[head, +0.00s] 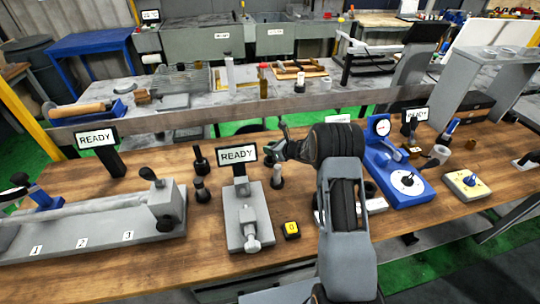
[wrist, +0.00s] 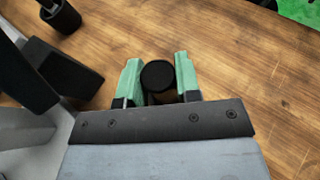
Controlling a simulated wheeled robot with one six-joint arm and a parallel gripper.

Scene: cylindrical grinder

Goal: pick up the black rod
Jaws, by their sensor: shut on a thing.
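In the wrist view, the round dark top of the black rod (wrist: 158,76) sits between the two green fingertips of my gripper (wrist: 158,80). The fingers are shut on it from both sides. In the head view, my gripper (head: 272,151) is just right of the middle READY sign, above the wooden table. A short upright piece with a dark foot (head: 277,181) shows below the gripper and appears to be the rod's lower part. I cannot tell whether it touches the table.
The READY sign (head: 238,155) and its grey fixture (head: 246,215) stand close on the left. Two other dark upright pieces (head: 200,160) stand further left. A yellow button box (head: 291,230) is in front. A blue gauge stand (head: 395,170) is at the right.

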